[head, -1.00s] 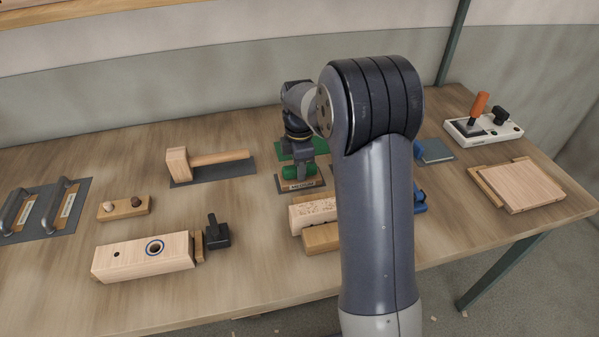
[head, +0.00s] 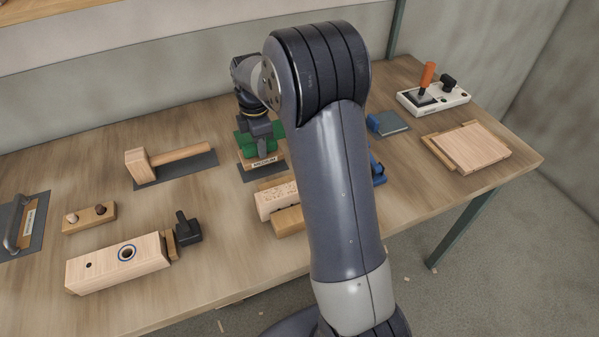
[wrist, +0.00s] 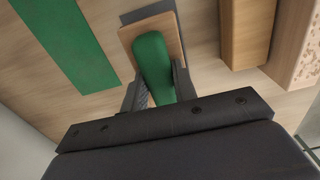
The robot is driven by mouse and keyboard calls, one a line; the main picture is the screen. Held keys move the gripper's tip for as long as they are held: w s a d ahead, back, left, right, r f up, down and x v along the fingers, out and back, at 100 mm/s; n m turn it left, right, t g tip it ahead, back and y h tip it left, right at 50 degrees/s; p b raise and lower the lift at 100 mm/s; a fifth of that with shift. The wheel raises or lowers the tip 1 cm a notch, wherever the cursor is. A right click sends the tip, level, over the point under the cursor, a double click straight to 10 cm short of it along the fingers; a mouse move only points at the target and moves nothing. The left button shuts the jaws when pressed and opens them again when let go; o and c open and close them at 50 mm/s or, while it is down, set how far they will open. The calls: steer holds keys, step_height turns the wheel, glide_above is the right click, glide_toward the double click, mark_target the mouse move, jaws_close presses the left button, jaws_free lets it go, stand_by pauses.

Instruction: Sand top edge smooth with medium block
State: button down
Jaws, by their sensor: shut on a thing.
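The medium block (head: 265,162) is a wooden block with a green handle and a label reading MEDIUM. It is at a dark mat (head: 245,175) near the middle of the table; I cannot tell whether it is lifted. My gripper (head: 259,135) points down over it, shut on the green handle. In the wrist view the green handle (wrist: 152,58) sits between my fingers (wrist: 160,85), with the wooden base around it. A pale wooden piece with a rough, speckled face (head: 275,200) is just in front, partly hidden by my arm; its edge shows in the wrist view (wrist: 302,45).
A plain wooden block (head: 289,222) lies against the speckled piece. A green strip (wrist: 65,42) is beside the medium block. A mallet (head: 170,160) lies left, a bored block (head: 117,262) front left, stacked boards (head: 472,147) right.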

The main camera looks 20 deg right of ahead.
steer(key=shift+r, duration=0.1)
steer(key=s+a+r+n+p, duration=0.1)
steer(key=s+r+p, duration=0.3)
steer(key=s, duration=0.4)
steer(key=s+a+r+n+p, duration=0.1)
steer(key=s+r+n+p, duration=0.2)
steer(key=s+r, duration=0.4)
steer(key=shift+s+a+r+n+p, duration=0.2)
steer(key=shift+s+a+n+p, duration=0.1)
steer(key=shift+s+p, duration=0.25)
steer(key=shift+f+b, duration=2.05)
steer(key=shift+f, duration=0.9)
steer(key=shift+f, duration=0.15)
